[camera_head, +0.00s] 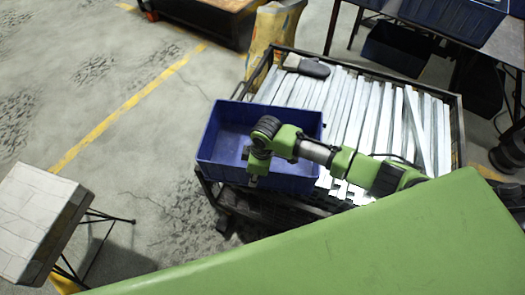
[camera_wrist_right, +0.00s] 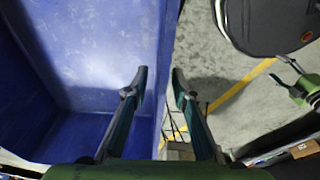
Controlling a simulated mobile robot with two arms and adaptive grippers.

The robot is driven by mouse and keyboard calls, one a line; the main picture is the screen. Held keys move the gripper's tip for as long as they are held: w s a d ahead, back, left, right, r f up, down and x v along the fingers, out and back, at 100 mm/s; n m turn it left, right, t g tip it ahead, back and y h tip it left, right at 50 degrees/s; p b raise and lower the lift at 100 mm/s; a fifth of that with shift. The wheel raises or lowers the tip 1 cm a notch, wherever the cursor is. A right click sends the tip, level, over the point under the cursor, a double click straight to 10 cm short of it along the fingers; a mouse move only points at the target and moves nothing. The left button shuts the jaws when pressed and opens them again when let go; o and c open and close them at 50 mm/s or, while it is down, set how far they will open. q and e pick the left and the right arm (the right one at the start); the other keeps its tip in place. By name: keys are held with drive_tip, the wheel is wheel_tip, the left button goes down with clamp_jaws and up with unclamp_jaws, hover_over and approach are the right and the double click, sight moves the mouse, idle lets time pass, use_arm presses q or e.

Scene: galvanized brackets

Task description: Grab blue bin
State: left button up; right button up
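A blue bin (camera_head: 222,172) sits on the left end of a dark metal cart, on the side nearer me. It also fills the left of the right wrist view (camera_wrist_right: 95,60). My right gripper (camera_head: 252,182) points down at the bin's near wall. In the right wrist view its two fingers (camera_wrist_right: 160,78) are apart, one on the inner side of the bin wall and one outside; I cannot tell whether they touch it. A green and dark gripper, seemingly my left (camera_wrist_right: 282,72), shows at the right edge with its fingers apart, empty and away from the bin.
The cart (camera_head: 460,130) holds long galvanized brackets (camera_head: 350,108) with a dark object (camera_head: 313,68) on top. A box on a stand (camera_head: 38,220) is at left. Open floor lies left of the cart.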

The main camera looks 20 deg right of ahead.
drive_tip(key=shift+a+f, duration=0.1)
drive_tip(key=shift+f, duration=0.7)
clamp_jaws()
drive_tip(key=shift+w+r, duration=0.1)
